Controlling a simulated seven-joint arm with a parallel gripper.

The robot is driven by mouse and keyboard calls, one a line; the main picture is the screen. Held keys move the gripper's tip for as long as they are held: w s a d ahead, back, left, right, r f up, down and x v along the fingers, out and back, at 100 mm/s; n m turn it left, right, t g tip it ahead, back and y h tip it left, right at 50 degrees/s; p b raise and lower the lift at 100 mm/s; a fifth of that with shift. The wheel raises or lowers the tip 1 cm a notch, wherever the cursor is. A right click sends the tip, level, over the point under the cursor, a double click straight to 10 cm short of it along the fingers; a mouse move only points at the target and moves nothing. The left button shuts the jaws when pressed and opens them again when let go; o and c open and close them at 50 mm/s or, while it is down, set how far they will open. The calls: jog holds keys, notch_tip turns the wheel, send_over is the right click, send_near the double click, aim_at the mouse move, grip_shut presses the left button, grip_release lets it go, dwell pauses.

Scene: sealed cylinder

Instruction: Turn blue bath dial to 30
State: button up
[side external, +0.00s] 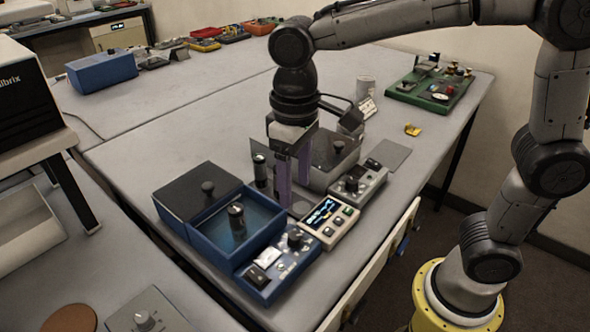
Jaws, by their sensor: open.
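The blue bath (240,247) stands at the front of the table. Its control panel (268,284) faces the table's front edge and carries a black dial (295,239), a white switch and small knobs. The dial's marks are too small to read. A dark-capped cylinder (236,217) stands upright inside the bath. My gripper (293,192) points down with its purple fingers apart and nothing visible between them. It is above and behind the blue dial, between the blue bath and the grey bath, and does not appear to touch the dial.
A display box (329,221) stands right of the blue panel. Behind it are a grey bath (325,175) and its dial panel (359,187). A dark vial (260,171) stands close left of my gripper.

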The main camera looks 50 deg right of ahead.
notch_tip(320, 180, up, 2)
jog(key=shift+r, duration=0.1)
dwell(0.4)
jog(key=s+d+r+m+t, duration=0.1)
jog(key=s+d+r, duration=0.1)
jog(key=d+r, duration=0.25)
jog(key=s+d+f+t, duration=0.2)
jog(key=s+d+f, duration=0.1)
jog(key=s+d, duration=0.1)
jog(key=s+d+f+m+t, duration=0.1)
jog(key=s+d+f+t, duration=0.1)
jog(key=s, duration=0.5)
jog(key=shift+s+d+f+t, duration=0.3)
jog(key=shift+d+f, duration=0.55)
jog(key=shift+d, duration=0.55)
